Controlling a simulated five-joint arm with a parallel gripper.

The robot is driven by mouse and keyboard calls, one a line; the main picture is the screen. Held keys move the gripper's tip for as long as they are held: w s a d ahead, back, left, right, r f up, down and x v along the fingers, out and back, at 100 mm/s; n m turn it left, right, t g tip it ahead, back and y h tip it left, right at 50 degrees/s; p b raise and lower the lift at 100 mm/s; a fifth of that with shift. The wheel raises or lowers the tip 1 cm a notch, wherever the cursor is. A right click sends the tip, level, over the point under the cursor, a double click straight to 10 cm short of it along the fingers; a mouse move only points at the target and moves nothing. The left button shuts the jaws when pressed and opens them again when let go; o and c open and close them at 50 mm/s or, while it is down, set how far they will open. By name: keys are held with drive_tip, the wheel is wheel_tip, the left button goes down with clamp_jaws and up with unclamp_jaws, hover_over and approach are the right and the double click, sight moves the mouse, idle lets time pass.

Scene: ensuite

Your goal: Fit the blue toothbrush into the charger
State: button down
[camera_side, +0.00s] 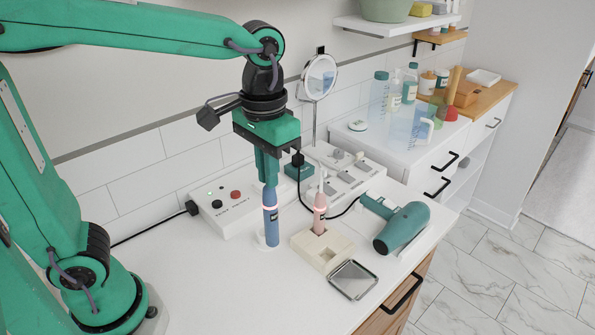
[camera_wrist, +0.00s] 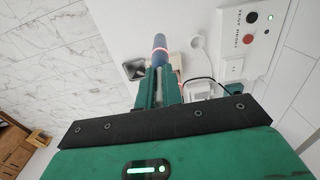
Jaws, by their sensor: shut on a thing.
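The blue toothbrush (camera_side: 270,220) hangs upright below my gripper (camera_side: 268,180), which is shut on its upper part. A pale glowing ring circles the brush body. In the wrist view the toothbrush (camera_wrist: 159,45) points away from the camera between my fingers (camera_wrist: 159,85). A low white round base (camera_side: 262,243), which looks like the charger, shows around the brush's lower end in the side view. In the wrist view a white ring-shaped base (camera_wrist: 199,42) appears to the right of the brush end, apart from it. The brush partly hides the base in the side view.
A pink toothbrush (camera_side: 320,214) stands in a beige holder (camera_side: 331,252) to the right. A control box (camera_side: 228,207) and round mirror (camera_side: 319,77) stand behind. The front left counter is clear.

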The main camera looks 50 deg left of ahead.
drive_tip(key=w+a+f, duration=0.6)
drive_tip(key=a+f, duration=0.1)
drive_tip(key=a, duration=0.3)
idle(0.3)
drive_tip(key=shift+f, duration=2.1)
drive_tip(key=c, duration=1.6)
unclamp_jaws()
drive_tip(key=shift+f, duration=0.1)
drive_tip(key=shift+o, duration=0.2)
wheel_tip(320, 180, up, 12)
drive_tip(key=shift+r, duration=0.2)
drive_tip(key=shift+s, duration=0.1)
